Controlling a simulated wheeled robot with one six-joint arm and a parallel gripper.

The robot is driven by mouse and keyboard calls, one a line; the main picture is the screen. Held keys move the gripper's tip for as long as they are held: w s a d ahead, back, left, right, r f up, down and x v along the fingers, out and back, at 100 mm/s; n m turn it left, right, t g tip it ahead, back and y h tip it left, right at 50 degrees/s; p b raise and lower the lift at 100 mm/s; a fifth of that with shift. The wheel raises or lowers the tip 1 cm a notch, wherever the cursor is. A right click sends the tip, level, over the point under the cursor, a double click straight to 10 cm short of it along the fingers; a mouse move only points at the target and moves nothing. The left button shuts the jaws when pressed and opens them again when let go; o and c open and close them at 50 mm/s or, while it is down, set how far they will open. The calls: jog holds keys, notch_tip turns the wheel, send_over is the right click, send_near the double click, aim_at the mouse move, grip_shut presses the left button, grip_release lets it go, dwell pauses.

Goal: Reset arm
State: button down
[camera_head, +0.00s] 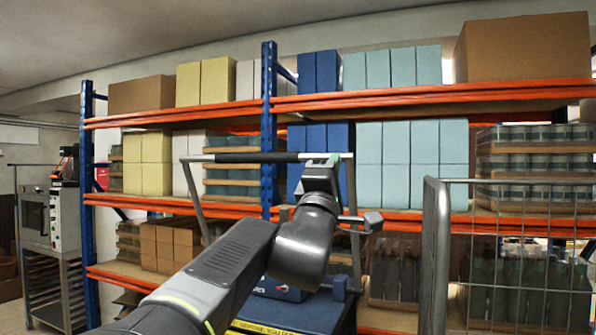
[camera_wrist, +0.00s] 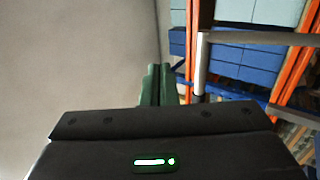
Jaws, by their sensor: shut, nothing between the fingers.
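My arm (camera_head: 245,265) reaches up from the bottom of the head view and bends in front of the shelving. Its end is near a dark horizontal handle bar (camera_head: 238,157); I cannot tell whether they touch. In the wrist view, my gripper's green fingers (camera_wrist: 158,72) are together at the centre, shut with nothing between them. The wrist view is tilted, with plain wall or ceiling on the left and shelving on the right.
Blue-and-orange shelving (camera_head: 430,98) spans the background, holding light blue boxes (camera_head: 397,143), dark blue boxes (camera_head: 320,73) and crates of jars (camera_head: 535,160). A wire cage cart (camera_head: 436,260) stands close at right. An oven (camera_head: 50,218) on a rack stands at left.

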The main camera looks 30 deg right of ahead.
jog(key=shift+s+a+f, duration=0.2)
jog(key=shift+s+a, duration=0.15)
jog(key=shift+a, duration=0.05)
